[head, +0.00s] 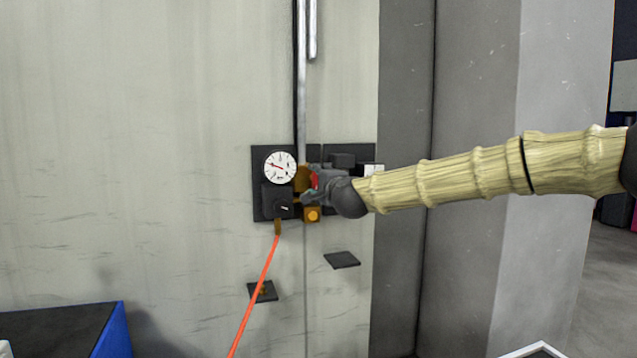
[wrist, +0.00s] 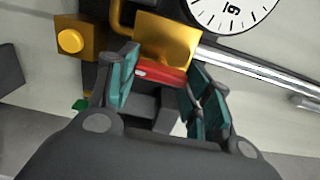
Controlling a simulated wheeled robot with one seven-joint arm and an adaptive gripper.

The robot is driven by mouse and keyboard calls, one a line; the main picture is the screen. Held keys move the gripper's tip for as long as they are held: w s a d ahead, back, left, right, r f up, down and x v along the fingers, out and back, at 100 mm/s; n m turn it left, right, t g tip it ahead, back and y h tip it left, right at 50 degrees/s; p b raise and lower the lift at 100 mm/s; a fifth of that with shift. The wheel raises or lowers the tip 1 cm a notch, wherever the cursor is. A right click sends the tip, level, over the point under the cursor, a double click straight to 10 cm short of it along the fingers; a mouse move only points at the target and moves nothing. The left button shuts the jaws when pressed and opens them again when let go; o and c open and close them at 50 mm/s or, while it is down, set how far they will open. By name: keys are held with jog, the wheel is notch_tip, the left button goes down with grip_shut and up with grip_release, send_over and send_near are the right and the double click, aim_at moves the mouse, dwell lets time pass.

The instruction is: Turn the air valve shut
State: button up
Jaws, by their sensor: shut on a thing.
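The air valve's red handle (head: 315,181) is on a wall panel at the middle of the head view. In the wrist view the red handle (wrist: 160,74) lies between the teal finger pads, in front of a brass plate (wrist: 168,42). My gripper (head: 309,188) reaches the panel from the right and is shut on the handle. My gripper (wrist: 160,84) hides part of the valve, so I cannot tell the handle's exact angle.
A white round gauge (head: 280,167) sits just left of the valve, above a dark regulator block (head: 277,199). A red hose (head: 256,293) hangs below. A brass block (head: 312,215) is under my gripper. A metal pipe (head: 303,90) runs up the wall.

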jog(key=o, duration=0.7)
jog(key=shift+d, duration=0.1)
jog(key=shift+o, duration=0.2)
jog(key=shift+s, duration=0.1)
jog(key=v, duration=1.1)
jog(key=shift+s, duration=0.35)
jog(key=shift+d, duration=0.15)
